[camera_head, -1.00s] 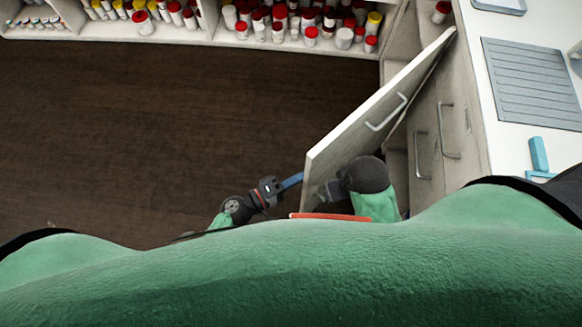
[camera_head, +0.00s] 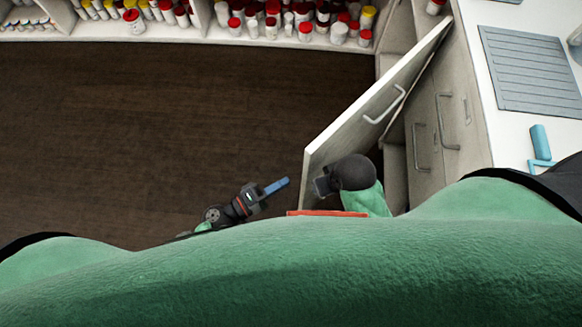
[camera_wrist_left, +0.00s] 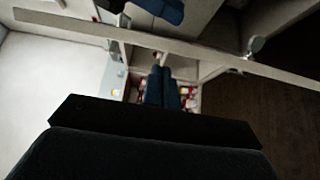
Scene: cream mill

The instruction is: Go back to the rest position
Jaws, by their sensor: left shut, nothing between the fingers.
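My left gripper (camera_head: 277,186) shows in the head view just left of the open cabinet door (camera_head: 375,105). Its blue fingers are together with nothing between them, and a small gap separates them from the door's edge. The fingers also show in the left wrist view (camera_wrist_left: 162,88), shut. My right arm's black wrist is at the inner side of the door, in front of the cabinet. The right gripper's fingers are hidden in the head view, behind the door or wrist. Blue finger-like parts at the top of the left wrist view are cut off by the frame.
The cabinet (camera_head: 440,135) has handled doors under a white counter (camera_head: 510,135) with a grey ribbed mat (camera_head: 530,68) and a light blue object (camera_head: 541,145). Shelves with several red-capped and yellow-capped jars (camera_head: 270,18) stand at the back. The dark wood floor (camera_head: 150,120) at left is clear.

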